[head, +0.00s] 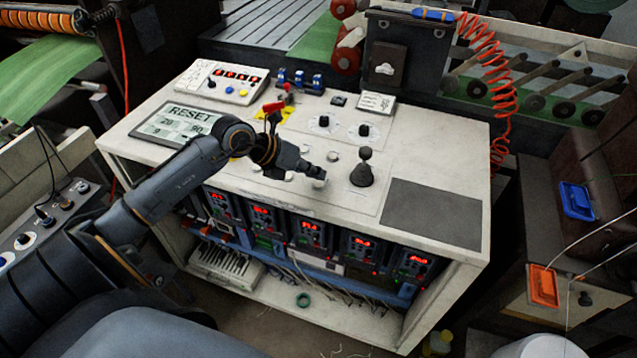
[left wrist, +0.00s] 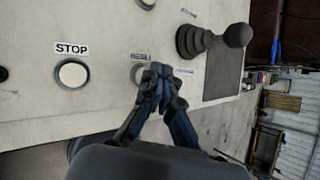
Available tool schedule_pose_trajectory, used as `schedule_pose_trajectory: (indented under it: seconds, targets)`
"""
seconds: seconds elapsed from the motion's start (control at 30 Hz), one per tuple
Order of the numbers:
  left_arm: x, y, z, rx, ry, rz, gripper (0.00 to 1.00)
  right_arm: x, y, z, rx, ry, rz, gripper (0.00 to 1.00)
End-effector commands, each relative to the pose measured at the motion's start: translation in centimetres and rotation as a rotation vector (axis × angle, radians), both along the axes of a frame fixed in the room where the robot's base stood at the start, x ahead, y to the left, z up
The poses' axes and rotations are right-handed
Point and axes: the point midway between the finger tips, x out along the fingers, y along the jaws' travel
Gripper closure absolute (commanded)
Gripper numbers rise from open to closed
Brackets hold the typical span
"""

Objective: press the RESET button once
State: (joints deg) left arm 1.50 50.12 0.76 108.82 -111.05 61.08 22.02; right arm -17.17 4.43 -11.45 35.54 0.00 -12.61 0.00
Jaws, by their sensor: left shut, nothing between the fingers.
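In the left wrist view the RESET label (left wrist: 140,56) is on the pale panel, its right end close to my fingertips. The button below it is mostly hidden behind them, and I cannot tell whether they touch it. My left gripper (left wrist: 157,76) is shut and empty, its dark fingers together, pointing at the panel. In the head view the left gripper (head: 308,170) is low over the console top, left of the black joystick (head: 364,170). A display (head: 180,124) at the console's left also reads RESET, with numbers. My right gripper is not in view.
A round white STOP button (left wrist: 72,73) sits left of RESET in the wrist view. The white console (head: 455,152) also carries two knobs, a red-handled lever (head: 273,107) and a small button box (head: 221,81). The dark grey pad (head: 432,215) at right is bare.

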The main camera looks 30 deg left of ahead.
Motion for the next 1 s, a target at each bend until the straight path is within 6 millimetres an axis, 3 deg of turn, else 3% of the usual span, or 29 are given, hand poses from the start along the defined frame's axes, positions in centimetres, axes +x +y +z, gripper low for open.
schedule_pose_trajectory:
  seconds: [0.7, 1.0]
  targets:
    - [0.0, -0.01, -0.01, 0.0, 0.0, 0.0, 1.0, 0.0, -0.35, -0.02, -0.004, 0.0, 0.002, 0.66]
    - [-0.02, 0.01, -0.91, 0.001, 0.001, 0.0, 1.0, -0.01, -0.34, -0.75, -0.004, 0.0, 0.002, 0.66]
